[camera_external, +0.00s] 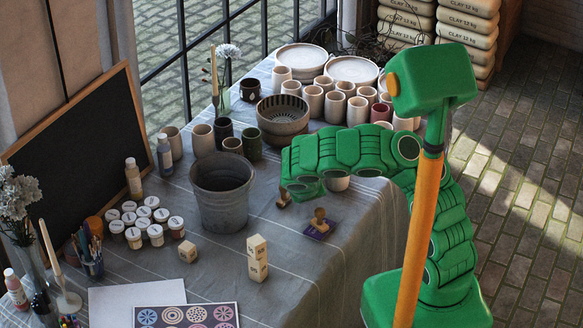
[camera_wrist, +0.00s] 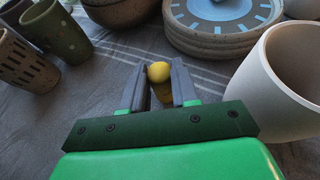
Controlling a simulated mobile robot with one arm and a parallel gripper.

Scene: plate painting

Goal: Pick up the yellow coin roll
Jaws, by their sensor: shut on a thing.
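In the wrist view my gripper (camera_wrist: 158,88) has its two grey fingers closed on a yellow thing with a rounded top (camera_wrist: 158,72), which I take for the yellow coin roll. Its lower part shows between the fingers, over the grey cloth. I cannot tell whether it touches the cloth. In the external view my green arm reaches left over the table, and its front end hides most of the gripper and the coin roll.
In the wrist view a large white cup (camera_wrist: 275,85) stands close on the right. A stack of plates (camera_wrist: 215,40) is ahead, and dark spotted cups (camera_wrist: 55,30) are on the left. In the external view a metal bucket (camera_external: 222,205) and a stamp (camera_external: 319,218) are near my arm's end.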

